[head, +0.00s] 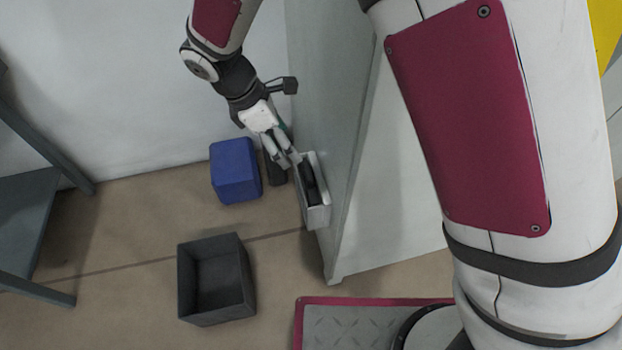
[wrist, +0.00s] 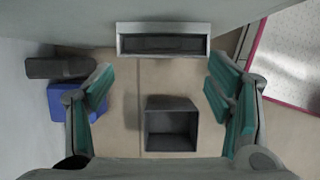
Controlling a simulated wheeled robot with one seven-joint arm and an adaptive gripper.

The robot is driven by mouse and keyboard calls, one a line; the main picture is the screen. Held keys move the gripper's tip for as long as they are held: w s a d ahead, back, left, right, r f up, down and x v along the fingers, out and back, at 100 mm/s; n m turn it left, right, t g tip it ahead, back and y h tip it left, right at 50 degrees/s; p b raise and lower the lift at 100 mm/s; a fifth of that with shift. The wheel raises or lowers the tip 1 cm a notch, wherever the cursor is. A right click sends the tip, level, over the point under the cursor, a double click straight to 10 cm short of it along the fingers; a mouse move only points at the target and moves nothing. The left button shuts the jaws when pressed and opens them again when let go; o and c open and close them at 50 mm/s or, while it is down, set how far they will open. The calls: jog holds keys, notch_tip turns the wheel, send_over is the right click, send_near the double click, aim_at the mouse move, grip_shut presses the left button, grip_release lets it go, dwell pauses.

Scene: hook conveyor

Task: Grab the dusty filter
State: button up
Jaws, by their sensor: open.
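A light grey holder (head: 319,212) is fixed to the side of the tall grey panel. A dark slab (head: 309,180), which looks like the filter, sits inside it; dust on it cannot be made out. In the wrist view the holder (wrist: 122,45) is at the top centre, with the dark slab (wrist: 162,43) recessed in its opening. My gripper (head: 286,160) is at the holder's far upper end in the head view. In the wrist view my gripper (wrist: 160,85) has its green-padded fingers wide apart, with nothing between them, below the holder in the picture.
An open dark grey bin (head: 214,280) stands nearer. The tall grey panel (head: 345,130) is close right of my gripper. A grey shelf (head: 25,215) is at left.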

jog(key=b, duration=0.2)
send_over(307, 171)
jog(key=a, duration=0.2)
notch_tip(307, 171, down, 6)
jog(key=shift+s+b+x, duration=0.15)
jog(key=shift+b+x, duration=0.25)
jog(key=shift+x, duration=0.95)
jog(key=shift+s+b+x, duration=0.1)
jog(key=shift+b+x, duration=0.3)
jog(key=shift+x, duration=0.9)
jog(key=shift+s+a, duration=0.1)
jog(key=shift+a, duration=0.05)
jog(key=c, duration=1.6)
